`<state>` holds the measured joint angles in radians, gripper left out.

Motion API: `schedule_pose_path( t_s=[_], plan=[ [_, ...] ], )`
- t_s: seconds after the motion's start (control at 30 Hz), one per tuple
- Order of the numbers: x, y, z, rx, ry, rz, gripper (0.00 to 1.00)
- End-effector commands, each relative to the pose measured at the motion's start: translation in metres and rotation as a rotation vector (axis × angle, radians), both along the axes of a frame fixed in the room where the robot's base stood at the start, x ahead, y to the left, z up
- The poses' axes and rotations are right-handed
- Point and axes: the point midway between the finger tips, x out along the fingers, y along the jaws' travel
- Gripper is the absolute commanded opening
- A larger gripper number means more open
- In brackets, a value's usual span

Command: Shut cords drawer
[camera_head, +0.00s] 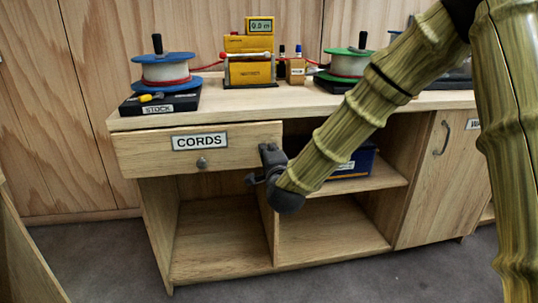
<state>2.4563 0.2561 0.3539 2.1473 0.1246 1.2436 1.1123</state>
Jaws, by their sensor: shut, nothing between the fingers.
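The cords drawer (240,159) is a pale wooden front with a CORDS label (200,141) and a round grey knob (202,162). It sits under the left end of the bench top. Its front seems to stand a little proud of the cabinet side below; how far it is out is hard to tell. My gripper (262,166) is dark grey, shut and empty, at the drawer's right end, to the right of the knob. It overlaps the right edge of the drawer front in the picture, and I cannot tell whether it touches it.
On the bench top (230,101) stand a blue-and-white spool (163,72) on a STOCK base, a yellow device (249,72), and a green-and-white spool (347,65). Open shelves (330,235) lie below. A cupboard door (440,180) is at the right. A wooden edge (25,250) is at lower left.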

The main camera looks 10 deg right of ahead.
Motion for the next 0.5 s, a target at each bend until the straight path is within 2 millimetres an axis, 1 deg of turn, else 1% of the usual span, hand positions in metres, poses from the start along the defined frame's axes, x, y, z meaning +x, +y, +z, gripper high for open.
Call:
schedule_pose_path(
  t_s=[0.27,0.37,0.5],
  plan=[
    [0.002,0.000,0.000,0.001,0.000,0.000,0.00],
    [0.011,0.000,0.001,0.002,0.001,-0.001,0.00],
    [0.031,-0.001,0.001,0.003,0.001,-0.002,0.00]
  ],
)
